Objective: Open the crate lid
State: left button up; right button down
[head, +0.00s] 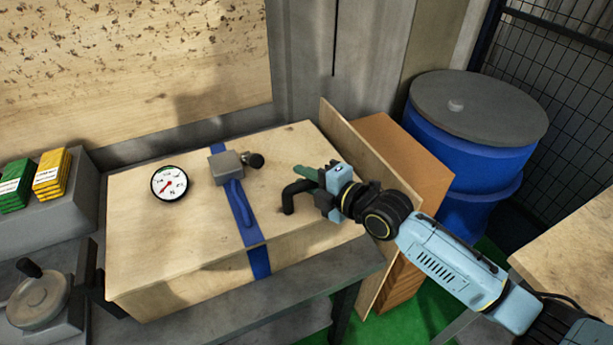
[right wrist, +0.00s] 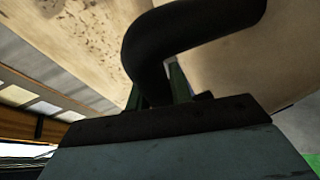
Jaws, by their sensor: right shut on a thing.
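The wooden crate (head: 190,283) stands on the bench, and its lid (head: 145,232) lies flat on top. A blue strap (head: 243,225) with a grey metal buckle (head: 226,167) crosses the lid. A black bent handle (head: 289,200) rises from the right part of the lid. My right gripper (head: 310,178) is at the handle's upper end and shut on it. In the right wrist view the handle (right wrist: 190,35) curves up close in front of the gripper; the fingertips are mostly hidden. My left gripper does not show.
A round dial gauge (head: 169,184) lies on the lid's left part. A board (head: 356,150) and a brown box (head: 405,150) stand right of the crate, near my right arm. A blue barrel (head: 460,155) is behind. A handwheel (head: 37,300) is at the left.

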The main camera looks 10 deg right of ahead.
jog(key=w+a+r+g+h+p, duration=0.1)
jog(key=w+r+g+p, duration=0.1)
jog(key=w+r+p, duration=0.2)
jog(key=w+a+r+m+g+h+p, duration=0.1)
jog(key=w+r+p, duration=0.3)
jog(key=r, duration=0.6)
jog(key=shift+w+a+r+g+p, duration=0.4)
jog(key=shift+g+p, duration=0.2)
jog(key=shift+p, duration=0.55)
jog(key=shift+s, duration=0.1)
